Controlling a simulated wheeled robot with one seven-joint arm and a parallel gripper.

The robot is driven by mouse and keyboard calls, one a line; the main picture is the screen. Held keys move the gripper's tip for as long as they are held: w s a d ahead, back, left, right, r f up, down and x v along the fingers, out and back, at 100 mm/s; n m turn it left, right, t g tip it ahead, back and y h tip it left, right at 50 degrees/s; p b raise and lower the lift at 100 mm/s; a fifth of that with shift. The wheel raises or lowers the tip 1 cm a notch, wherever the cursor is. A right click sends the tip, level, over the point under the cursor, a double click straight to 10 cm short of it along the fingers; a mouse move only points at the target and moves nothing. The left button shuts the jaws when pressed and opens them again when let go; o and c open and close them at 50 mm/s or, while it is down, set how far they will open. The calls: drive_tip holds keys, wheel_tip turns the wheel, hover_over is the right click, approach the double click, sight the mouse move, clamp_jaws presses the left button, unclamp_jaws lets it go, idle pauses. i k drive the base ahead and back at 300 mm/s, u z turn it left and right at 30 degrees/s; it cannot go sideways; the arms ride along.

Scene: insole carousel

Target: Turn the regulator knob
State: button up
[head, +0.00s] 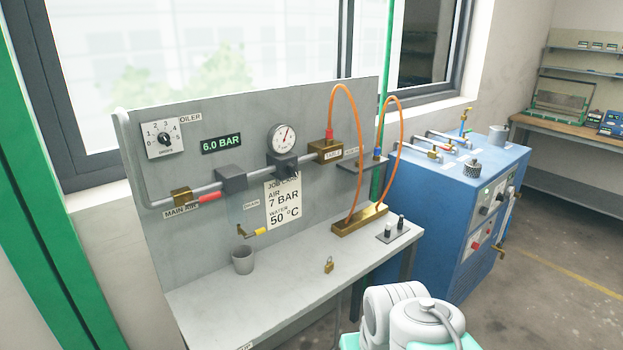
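A grey panel (205,125) stands behind a bench and carries an air line. A round white gauge (282,138) with a red needle sits above a dark block (283,166) on the line; this looks like the regulator, but its knob is too small to make out clearly. A green display (221,143) reads 6.0 BAR. A job card (283,200) reads air 7 bar, water 50 °C. A separate black dial knob (164,138) sits on a plate labelled oiler. White rounded links of my arm show at the bottom; my gripper is not in view.
A grey cup (242,260) and a brass padlock (328,265) are on the bench (265,295). Orange hoses (353,130) arch up from a brass manifold (359,220). A blue machine (440,215) stands right. The bench front is mostly clear.

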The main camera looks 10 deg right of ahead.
sight(290, 169)
drive_tip(key=z, duration=0.55)
drive_tip(key=i, duration=0.8)
drive_tip(key=u, duration=1.5)
